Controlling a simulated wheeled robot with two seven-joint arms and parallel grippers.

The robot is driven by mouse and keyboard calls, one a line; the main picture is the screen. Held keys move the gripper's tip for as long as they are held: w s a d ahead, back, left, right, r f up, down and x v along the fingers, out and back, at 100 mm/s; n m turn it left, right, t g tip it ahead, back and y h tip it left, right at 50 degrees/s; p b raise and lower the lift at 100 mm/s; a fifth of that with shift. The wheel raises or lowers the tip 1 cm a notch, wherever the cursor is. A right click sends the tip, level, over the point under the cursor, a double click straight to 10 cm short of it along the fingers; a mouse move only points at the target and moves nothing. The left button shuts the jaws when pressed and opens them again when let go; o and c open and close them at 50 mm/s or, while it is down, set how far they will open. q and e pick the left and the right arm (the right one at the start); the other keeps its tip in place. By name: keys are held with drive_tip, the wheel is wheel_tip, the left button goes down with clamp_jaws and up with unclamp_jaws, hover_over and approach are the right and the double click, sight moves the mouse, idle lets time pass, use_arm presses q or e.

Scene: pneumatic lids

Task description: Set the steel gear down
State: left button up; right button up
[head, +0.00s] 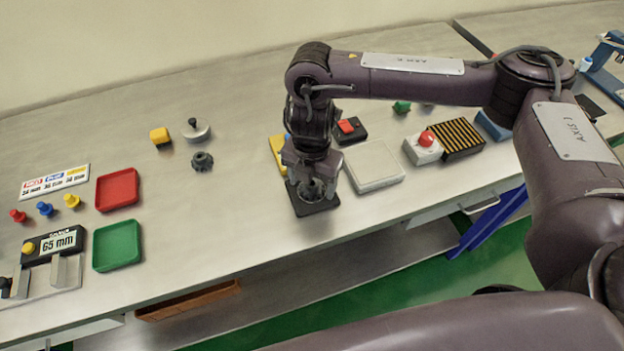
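My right gripper (312,186) points down over a dark square pad (318,206) near the table's front edge. A small grey round part, which looks like the steel gear (312,188), sits between its fingers, and the fingers are closed about it. The fingers hide much of it, and I cannot tell whether it touches the pad. A separate dark toothed part (202,161) stands on the table to the left, away from the gripper. My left gripper is not in view.
A yellow item (278,152) is partly hidden behind the gripper. A pale square tray (373,167) and a red-button box (424,146) stand to the right. Red (117,189) and green (117,246) trays lie at left. The table between the green tray and the pad is clear.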

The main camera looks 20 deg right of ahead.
sight(312, 183)
drive_tip(key=shift+r, duration=0.3)
wheel_tip(312, 183, up, 12)
idle(0.4)
drive_tip(key=shift+f, duration=0.15)
